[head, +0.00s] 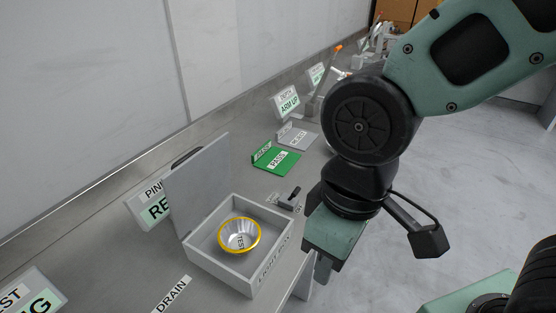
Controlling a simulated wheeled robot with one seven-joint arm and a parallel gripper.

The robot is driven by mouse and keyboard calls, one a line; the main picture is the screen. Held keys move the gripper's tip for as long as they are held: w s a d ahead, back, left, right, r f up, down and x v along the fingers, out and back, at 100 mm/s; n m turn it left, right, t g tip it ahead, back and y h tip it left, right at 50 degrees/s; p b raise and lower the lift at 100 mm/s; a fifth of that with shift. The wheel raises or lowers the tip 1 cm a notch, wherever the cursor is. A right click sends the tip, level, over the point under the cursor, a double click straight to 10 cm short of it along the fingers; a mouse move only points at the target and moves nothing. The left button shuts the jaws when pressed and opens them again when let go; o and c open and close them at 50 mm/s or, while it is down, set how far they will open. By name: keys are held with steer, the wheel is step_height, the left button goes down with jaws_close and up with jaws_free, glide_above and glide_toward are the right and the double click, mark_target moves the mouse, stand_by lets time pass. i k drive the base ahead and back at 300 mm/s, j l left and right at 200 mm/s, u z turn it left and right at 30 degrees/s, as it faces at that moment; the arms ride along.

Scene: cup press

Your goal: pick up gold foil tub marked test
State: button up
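The foil tub (233,242) is a small silver cup with a gold rim and the word TEST on it. It sits inside an open grey box (205,262) on the bench, with the box lid (197,183) raised behind it. My gripper (322,268) points down to the right of the box, apart from the tub, near the bench's front edge. Its fingers are partly hidden behind the green gripper body, and I cannot tell their opening.
A green PASS tray (277,162) and a grey tray (297,136) lie farther back on the bench (110,270). A small black-handled item (292,196) lies behind the box. Label signs stand along the wall. The floor to the right is clear.

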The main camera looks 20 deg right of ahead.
mark_target(239, 235)
steer(key=i+l, duration=0.4)
steer(key=l, duration=0.25)
steer(key=u, duration=0.45)
steer(key=i+l+u, duration=0.1)
steer(key=u, duration=0.4)
steer(key=l+u, duration=0.1)
steer(key=u, duration=0.35)
steer(key=l+u, duration=0.1)
steer(key=u, duration=0.35)
steer(key=l+u, duration=0.1)
steer(key=u, duration=0.35)
steer(key=l+u, duration=0.1)
steer(key=u, duration=0.4)
steer(key=k+l+u, duration=0.2)
steer(key=l+u, duration=0.25)
steer(key=k+l+u, duration=0.25)
steer(key=u, duration=0.15)
steer(key=k+l+u, duration=0.1)
steer(key=k+l, duration=0.4)
